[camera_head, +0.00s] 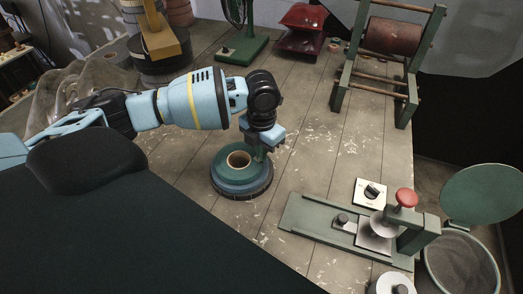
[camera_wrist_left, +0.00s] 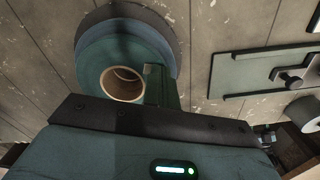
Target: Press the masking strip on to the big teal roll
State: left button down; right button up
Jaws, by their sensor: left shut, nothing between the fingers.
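The big teal roll (camera_head: 223,172) lies flat on a dark round base (camera_head: 258,192) on the plank table, its brown cardboard core (camera_head: 238,160) facing up. My left gripper (camera_head: 259,155) points down at the roll's right far side, its fingers shut with nothing between them. In the left wrist view the teal roll (camera_wrist_left: 108,52) shows beyond the gripper, and a dark green finger (camera_wrist_left: 158,84) stands over the roll's edge beside the core. I cannot tell whether the finger touches the roll. I cannot make out the masking strip. My right gripper is not in view.
A green-based device with a red knob (camera_head: 406,197) stands to the right, beside a white switch box (camera_head: 369,193). A rack holding a brown roll (camera_head: 388,37) and a red item (camera_head: 303,19) stand at the back. A bin (camera_head: 460,268) is beyond the right edge. Mid-table is clear.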

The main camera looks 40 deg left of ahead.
pick_arm(q)
jog(key=shift+s+f, duration=0.1)
jog(key=shift+f, duration=0.05)
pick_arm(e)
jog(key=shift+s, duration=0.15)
pick_arm(q)
jog(key=c, duration=1.3)
grip_release()
jog(key=shift+o, duration=0.2)
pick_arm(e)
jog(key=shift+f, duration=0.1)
pick_arm(q)
jog(key=shift+r, duration=0.2)
jog(key=shift+r+p, duration=1.55)
jog(key=shift+r, duration=1.4)
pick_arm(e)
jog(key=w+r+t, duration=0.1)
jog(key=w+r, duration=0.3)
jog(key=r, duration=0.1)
